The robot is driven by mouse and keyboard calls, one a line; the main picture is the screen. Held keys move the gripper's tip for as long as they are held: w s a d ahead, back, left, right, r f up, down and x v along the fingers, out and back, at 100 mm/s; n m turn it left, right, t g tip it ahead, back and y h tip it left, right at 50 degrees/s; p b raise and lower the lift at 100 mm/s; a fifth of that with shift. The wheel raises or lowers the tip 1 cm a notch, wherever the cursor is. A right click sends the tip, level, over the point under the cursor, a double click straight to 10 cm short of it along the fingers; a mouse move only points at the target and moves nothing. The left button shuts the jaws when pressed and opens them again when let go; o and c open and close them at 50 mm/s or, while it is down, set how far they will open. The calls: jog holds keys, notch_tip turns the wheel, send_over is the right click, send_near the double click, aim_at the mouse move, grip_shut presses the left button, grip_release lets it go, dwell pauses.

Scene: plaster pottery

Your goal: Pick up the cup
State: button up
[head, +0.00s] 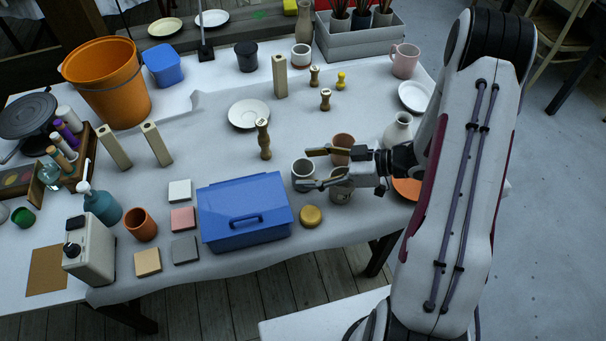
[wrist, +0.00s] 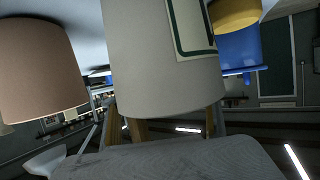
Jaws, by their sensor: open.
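The fingers are spread apart and hold nothing visible. A second pale cup (head: 340,196) with a dark printed mark stands under the gripper, partly hidden by it. A terracotta-brown cup (head: 343,143) stands just behind the upper finger. In the upside-down wrist view, a white cup (wrist: 150,60) with a green-edged print fills the middle, and the brown cup (wrist: 40,70) is at left. The printed cup there seems to be the one under my gripper. Finger contact cannot be told.
A blue box (head: 245,212) and a round yellow-brown lid (head: 311,216) stand at near left of the gripper. A white vase (head: 398,132) and an orange dish (head: 407,188) are close to my wrist.

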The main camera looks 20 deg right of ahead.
jog(key=shift+x, duration=1.25)
jog(key=c, duration=1.3)
